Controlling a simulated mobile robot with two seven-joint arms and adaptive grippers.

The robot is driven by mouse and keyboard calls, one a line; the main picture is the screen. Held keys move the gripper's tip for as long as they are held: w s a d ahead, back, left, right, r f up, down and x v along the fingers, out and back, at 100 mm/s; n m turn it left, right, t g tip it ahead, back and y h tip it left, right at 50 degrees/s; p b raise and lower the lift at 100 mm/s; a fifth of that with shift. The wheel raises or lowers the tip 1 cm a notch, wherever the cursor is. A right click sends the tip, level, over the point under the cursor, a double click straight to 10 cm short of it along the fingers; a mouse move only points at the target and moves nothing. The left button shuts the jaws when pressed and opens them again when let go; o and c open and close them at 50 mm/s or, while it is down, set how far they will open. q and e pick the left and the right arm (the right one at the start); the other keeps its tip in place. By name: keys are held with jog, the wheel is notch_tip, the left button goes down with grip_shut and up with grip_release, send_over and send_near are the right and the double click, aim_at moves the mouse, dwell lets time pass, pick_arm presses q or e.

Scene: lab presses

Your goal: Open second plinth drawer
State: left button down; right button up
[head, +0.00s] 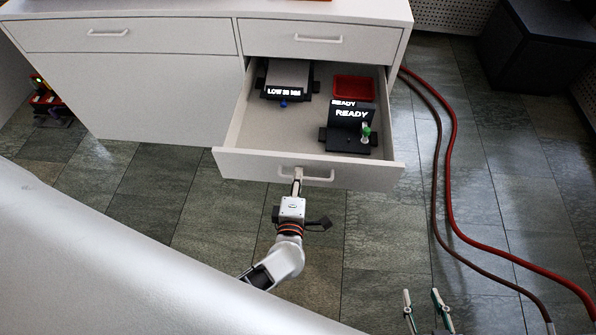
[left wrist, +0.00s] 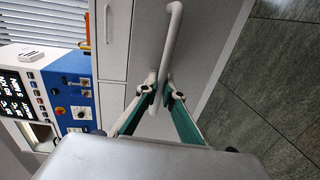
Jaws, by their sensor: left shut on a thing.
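The second plinth drawer (head: 240,163), on the right under a shut top drawer, stands pulled well out of the white cabinet. My left gripper (head: 298,178) is shut on the left end of its bar handle (head: 320,179). In the left wrist view the left gripper's fingertips (left wrist: 162,90) close around the near end of the white handle (left wrist: 174,32). My right gripper (head: 424,294) shows at the bottom of the head view, its two fingers apart and empty, well away from the drawer.
The drawer holds a grey device (head: 287,77) with a lit label, a red tray (head: 354,88) and a black device reading READY (head: 350,128). Shut drawers (head: 130,36) sit above and left. Red hoses (head: 449,160) lie on the floor to the right.

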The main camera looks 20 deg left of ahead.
pick_arm(q)
jog(key=shift+s, duration=0.15)
jog(key=c, duration=2.5)
grip_release()
jog(key=v, duration=0.7)
jog(key=shift+s+d, duration=0.15)
jog(key=shift+s, duration=0.05)
jog(key=shift+r, duration=0.1)
